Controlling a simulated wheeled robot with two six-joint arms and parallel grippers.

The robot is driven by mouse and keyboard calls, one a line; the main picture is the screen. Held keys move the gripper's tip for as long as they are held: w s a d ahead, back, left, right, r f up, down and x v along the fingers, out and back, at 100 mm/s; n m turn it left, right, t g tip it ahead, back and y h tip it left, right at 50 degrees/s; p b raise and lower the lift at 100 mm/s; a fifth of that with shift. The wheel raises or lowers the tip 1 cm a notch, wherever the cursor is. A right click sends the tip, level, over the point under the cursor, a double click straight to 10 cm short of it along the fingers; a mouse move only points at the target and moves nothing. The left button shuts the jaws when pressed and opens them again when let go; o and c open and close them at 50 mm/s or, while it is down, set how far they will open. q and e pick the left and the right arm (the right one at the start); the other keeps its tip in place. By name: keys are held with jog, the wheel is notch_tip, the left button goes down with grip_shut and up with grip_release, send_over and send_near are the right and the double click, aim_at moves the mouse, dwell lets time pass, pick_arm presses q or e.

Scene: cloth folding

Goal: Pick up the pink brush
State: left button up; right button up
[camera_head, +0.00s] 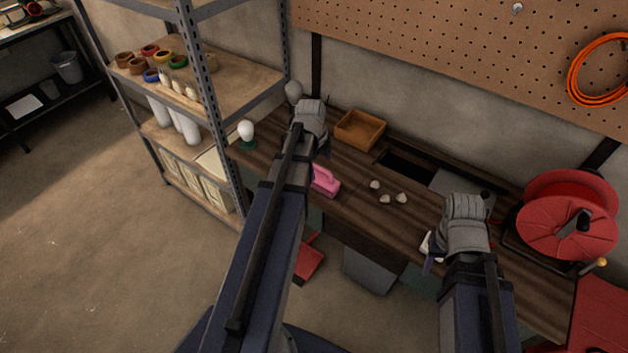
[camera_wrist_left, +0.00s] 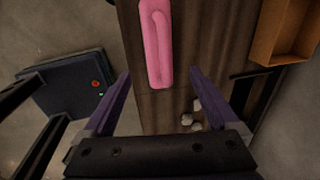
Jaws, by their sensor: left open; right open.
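The pink brush (camera_head: 325,181) lies on the dark wooden workbench (camera_head: 345,207), partly hidden behind my left arm in the head view. In the left wrist view the brush (camera_wrist_left: 157,42) lies lengthwise, beyond and between the open fingers. My left gripper (camera_wrist_left: 160,82) is open and empty, with its two purple fingers apart on either side. In the head view my left gripper (camera_head: 322,150) is above the bench near the brush, mostly hidden by its own wrist. My right gripper (camera_head: 432,262) is over the bench's front edge further right; its fingers are largely hidden.
Several pale lumps (camera_head: 386,198) lie right of the brush. An orange-brown wooden tray (camera_head: 360,129) stands behind it. A red cable reel (camera_head: 568,215) is at the right. A metal shelf (camera_head: 225,95) stands left.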

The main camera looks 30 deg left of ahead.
aim_at(319, 177)
pick_arm(q)
jog(key=shift+w+a+f+b, duration=0.1)
jog(key=shift+w+f+b, duration=0.05)
jog(key=shift+f+b, duration=0.55)
jog(key=shift+w+a+f+b, duration=0.1)
jog(key=shift+f+b, duration=0.55)
jog(key=f+b, duration=0.4)
jog(key=shift+w+a, duration=0.35)
jog(key=shift+a, duration=0.05)
jog(key=shift+w+f+b, duration=0.1)
jog(key=shift+f+b, duration=0.5)
jog(key=shift+r, duration=0.1)
grip_shut()
